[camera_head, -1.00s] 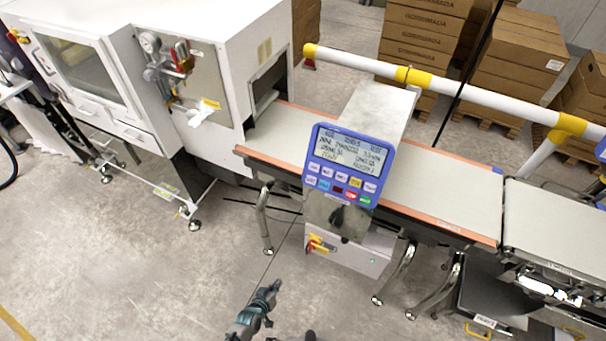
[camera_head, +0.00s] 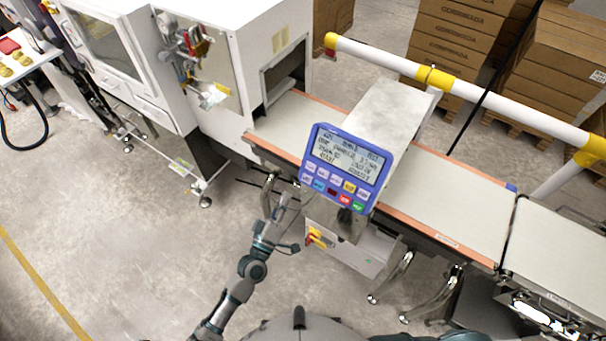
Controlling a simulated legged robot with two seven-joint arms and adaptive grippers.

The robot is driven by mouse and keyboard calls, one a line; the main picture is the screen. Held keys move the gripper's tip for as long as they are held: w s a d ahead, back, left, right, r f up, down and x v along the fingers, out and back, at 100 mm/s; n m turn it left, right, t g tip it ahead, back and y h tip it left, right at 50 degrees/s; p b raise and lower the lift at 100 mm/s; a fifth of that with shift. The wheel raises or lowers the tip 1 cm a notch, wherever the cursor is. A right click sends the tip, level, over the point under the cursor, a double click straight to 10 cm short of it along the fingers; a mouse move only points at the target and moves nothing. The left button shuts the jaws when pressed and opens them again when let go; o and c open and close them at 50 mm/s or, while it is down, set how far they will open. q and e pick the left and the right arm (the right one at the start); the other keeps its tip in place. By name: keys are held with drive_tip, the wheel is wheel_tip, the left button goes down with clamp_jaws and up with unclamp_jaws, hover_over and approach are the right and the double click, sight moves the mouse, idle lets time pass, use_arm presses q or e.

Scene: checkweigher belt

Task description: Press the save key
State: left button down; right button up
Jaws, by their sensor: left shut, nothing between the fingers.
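The control panel (camera_head: 318,146) is a blue-framed unit with a text screen, tilted on the front of the checkweigher. Below its screen are two rows of small keys (camera_head: 335,187), white, yellow, blue, dark red, red and green. Their labels are too small to read, so I cannot tell which is the save key. My left gripper (camera_head: 281,201) is shut and empty, just left of the panel's lower left corner in the picture. It appears apart from the keys. My right gripper is not in view.
The conveyor belt (camera_head: 440,208) runs behind the panel. A red and yellow switch (camera_head: 318,238) sits on the cabinet below. A white machine (camera_head: 245,50) stands at the left, and stacked cartons (camera_head: 455,45) stand behind a white-yellow rail (camera_head: 500,108). Open floor lies front left.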

sight(307, 179)
use_arm(q)
drive_tip(key=shift+s+r, duration=0.2)
drive_tip(key=shift+r, duration=0.75)
drive_tip(key=shift+a, duration=0.1)
drive_tip(key=w+d+f+b, duration=0.1)
drive_tip(key=w, duration=0.1)
drive_tip(key=w+d+f+b, duration=0.1)
drive_tip(key=w+d+b, duration=0.1)
drive_tip(key=w+d+f+b, duration=0.1)
drive_tip(key=w+f, duration=0.1)
drive_tip(key=shift+w+d+b, duration=0.15)
drive_tip(key=shift+d+b, duration=0.15)
drive_tip(key=shift+w, duration=0.1)
